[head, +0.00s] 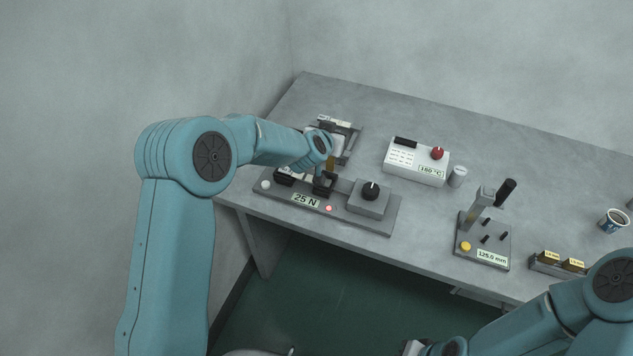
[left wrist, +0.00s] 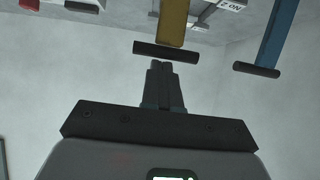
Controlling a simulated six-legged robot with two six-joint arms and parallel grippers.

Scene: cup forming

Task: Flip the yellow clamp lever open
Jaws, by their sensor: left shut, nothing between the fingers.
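The yellow clamp lever (left wrist: 172,22) hangs into the top of the left wrist view and ends in a dark crossbar (left wrist: 166,51). It also shows in the head view as a small yellow strip (head: 331,163), partly hidden by my left wrist. My left gripper (left wrist: 160,67) is shut and empty, with its fingertips just below the crossbar in the left wrist view. I cannot tell whether they touch it. In the head view, my left wrist is over the 25 N station (head: 350,215). My right arm is at the lower right, with its fingers out of view.
A blue lever (left wrist: 276,35) with a dark crossbar is to the right in the left wrist view. A black knob (head: 371,190) stands beside the clamp area.

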